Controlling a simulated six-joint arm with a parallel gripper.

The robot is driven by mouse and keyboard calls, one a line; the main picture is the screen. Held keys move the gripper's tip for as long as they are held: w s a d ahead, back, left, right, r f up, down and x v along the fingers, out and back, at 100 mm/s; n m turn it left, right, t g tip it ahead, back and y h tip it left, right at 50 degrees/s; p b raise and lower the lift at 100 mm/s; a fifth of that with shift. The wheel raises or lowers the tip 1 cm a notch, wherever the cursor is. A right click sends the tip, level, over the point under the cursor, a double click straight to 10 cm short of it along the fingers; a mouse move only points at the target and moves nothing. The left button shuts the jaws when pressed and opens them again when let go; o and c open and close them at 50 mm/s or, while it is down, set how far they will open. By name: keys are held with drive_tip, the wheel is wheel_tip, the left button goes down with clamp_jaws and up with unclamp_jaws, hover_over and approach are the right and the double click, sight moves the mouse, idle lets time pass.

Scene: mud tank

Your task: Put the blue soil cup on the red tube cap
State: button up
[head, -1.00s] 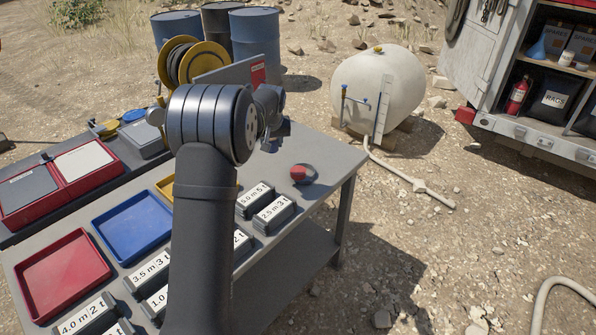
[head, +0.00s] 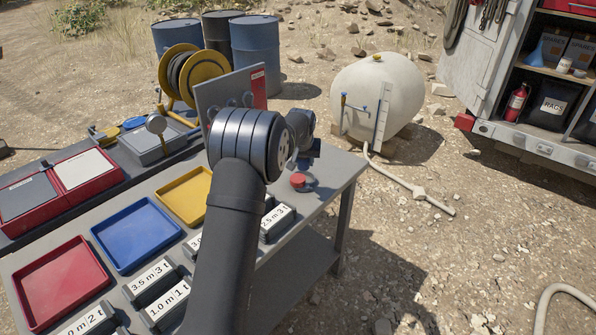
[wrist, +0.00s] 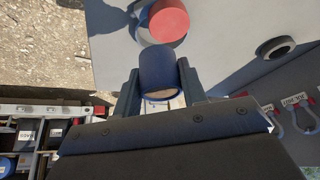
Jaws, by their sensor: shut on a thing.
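The blue soil cup (wrist: 158,68) is between the two fingers of my gripper (wrist: 158,78) in the wrist view, with brown soil showing at its lower mouth. My gripper is shut on it. The red tube cap (wrist: 169,18) is just beyond the cup in the wrist view, with a grey round part showing beside it. Whether cup and cap touch is not clear. In the head view the red cap (head: 298,181) is near the table's right end, just below my wrist. The cup is hidden there behind my arm.
Yellow (head: 187,194), blue (head: 137,234) and red (head: 64,280) trays lie on the table, left of my arm. Several labelled blocks (head: 276,224) stand along its front. A grey ring (wrist: 277,47) lies right of the cap in the wrist view. The table edge is close by.

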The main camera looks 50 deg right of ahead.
sight(298, 178)
drive_tip(key=shift+w+f, duration=0.4)
drive_tip(key=shift+w, duration=0.2)
drive_tip(key=shift+w+f, duration=0.35)
drive_tip(key=shift+w, duration=0.25)
drive_tip(key=shift+f, duration=1.9)
drive_tip(key=shift+f, duration=0.15)
drive_tip(key=o, duration=1)
drive_tip(key=shift+r, duration=0.2)
drive_tip(key=v, duration=1.2)
drive_tip(key=shift+f, duration=0.1)
drive_tip(key=shift+f, duration=0.1)
